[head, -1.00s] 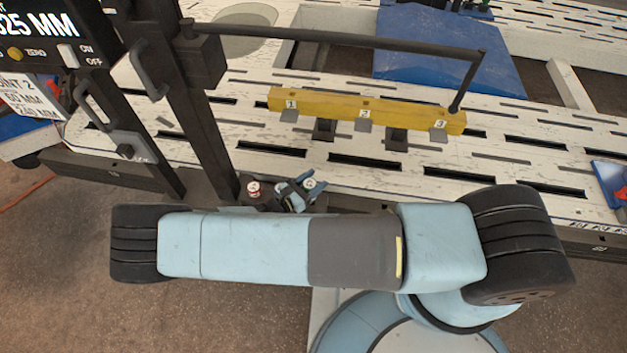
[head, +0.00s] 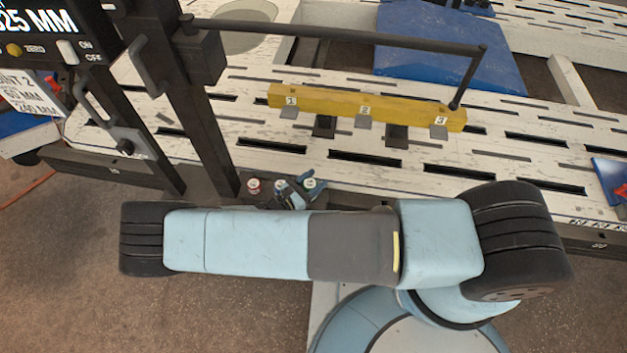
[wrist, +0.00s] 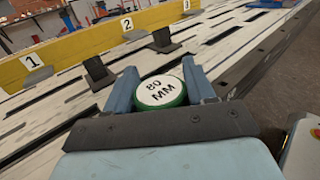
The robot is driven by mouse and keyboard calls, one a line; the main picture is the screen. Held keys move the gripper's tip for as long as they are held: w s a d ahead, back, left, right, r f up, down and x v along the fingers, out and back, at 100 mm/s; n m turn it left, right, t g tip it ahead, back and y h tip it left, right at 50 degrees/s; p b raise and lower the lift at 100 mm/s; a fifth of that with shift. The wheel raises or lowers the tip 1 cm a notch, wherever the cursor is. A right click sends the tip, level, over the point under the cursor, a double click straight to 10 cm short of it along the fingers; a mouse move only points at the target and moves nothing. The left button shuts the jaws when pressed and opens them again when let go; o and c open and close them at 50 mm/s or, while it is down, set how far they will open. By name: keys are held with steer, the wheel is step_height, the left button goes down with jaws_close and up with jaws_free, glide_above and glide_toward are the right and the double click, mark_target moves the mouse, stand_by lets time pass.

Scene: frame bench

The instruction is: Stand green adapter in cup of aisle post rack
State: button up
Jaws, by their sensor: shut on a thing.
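The green adapter (wrist: 160,92) has a white top marked "80 MM" and a green rim. It sits between the two fingers of my gripper (wrist: 160,88), which is shut on it. In the head view the adapter (head: 310,184) shows as a small white and green disc by my gripper (head: 297,190), at the near edge of the slotted bench. A red-rimmed adapter (head: 253,187) stands to its left, near the foot of the dark post. My arm hides part of this edge. I cannot tell which part is the rack's cup, or whether the adapter touches anything beneath.
A yellow bar (head: 365,108) with labels 1, 2 and 3 lies across the slotted bench (head: 540,150). A dark post (head: 205,110) carries a horizontal rod (head: 340,37) above the bench. A blue plate (head: 450,55) lies at the back.

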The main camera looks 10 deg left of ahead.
steer(key=shift+f, duration=0.75)
steer(key=o, duration=1.4)
steer(key=shift+s+a, duration=0.1)
steer(key=v, duration=1.3)
steer(key=shift+s+a+f, duration=0.1)
steer(key=shift+s+a, duration=0.1)
steer(key=shift+s, duration=0.05)
